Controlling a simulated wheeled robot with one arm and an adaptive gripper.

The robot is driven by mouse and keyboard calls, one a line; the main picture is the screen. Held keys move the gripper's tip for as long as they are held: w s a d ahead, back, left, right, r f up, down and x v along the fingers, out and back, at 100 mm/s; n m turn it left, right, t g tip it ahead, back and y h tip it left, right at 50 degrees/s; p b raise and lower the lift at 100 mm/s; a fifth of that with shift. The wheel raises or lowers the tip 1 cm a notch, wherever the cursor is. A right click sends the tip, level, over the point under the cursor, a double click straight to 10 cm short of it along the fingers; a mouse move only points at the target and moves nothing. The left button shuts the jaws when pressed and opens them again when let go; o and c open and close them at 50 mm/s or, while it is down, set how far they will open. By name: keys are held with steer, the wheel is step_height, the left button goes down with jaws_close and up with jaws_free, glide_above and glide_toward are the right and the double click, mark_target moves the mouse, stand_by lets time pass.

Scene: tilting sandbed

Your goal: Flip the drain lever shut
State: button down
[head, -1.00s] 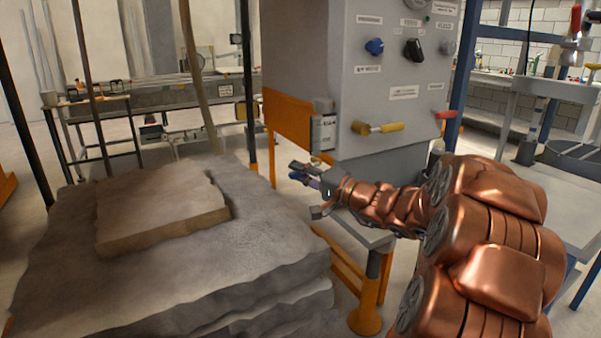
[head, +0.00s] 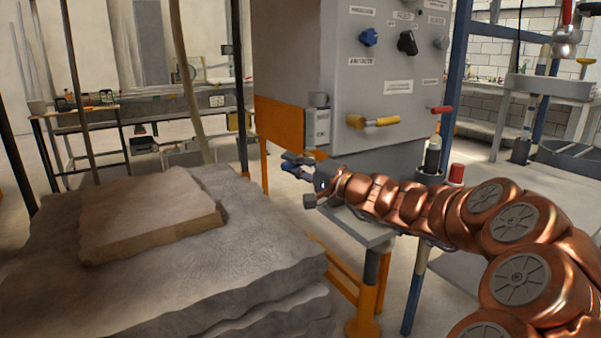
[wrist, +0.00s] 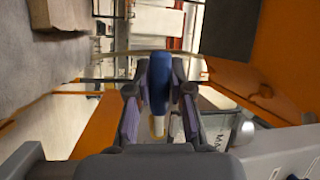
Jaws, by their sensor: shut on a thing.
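My gripper (head: 300,179) is beside the lower front corner of the grey control cabinet, right of the stone slabs. In the wrist view my gripper (wrist: 158,112) is shut on a blue handle (wrist: 159,82) with a pale yellowish stem below it. The blue handle also shows in the head view (head: 292,167), partly hidden by the fingers. I cannot tell whether it is the drain lever. A yellow lever (head: 373,122) and a red lever (head: 441,109) are on the cabinet front, apart from my gripper.
The grey cabinet (head: 400,75) has blue and black knobs above the levers. Layered stone slabs (head: 270,245) fill the left. An orange-legged grey stand (head: 365,230) is under my arm. A red-topped cylinder (head: 456,173) stands close behind my arm.

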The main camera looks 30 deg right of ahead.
steer(key=shift+a, duration=0.35)
steer(key=shift+d+b, duration=0.1)
steer(key=shift+b, duration=0.3)
steer(key=shift+d+r+m+t, duration=0.15)
steer(key=shift+r+m+t, duration=0.2)
steer(key=shift+m, duration=0.35)
steer(key=shift+d+f, duration=0.1)
steer(key=shift+d, duration=0.05)
steer(key=c, duration=1.1)
jaws_free()
steer(key=shift+o, duration=0.2)
steer(key=v, duration=1.2)
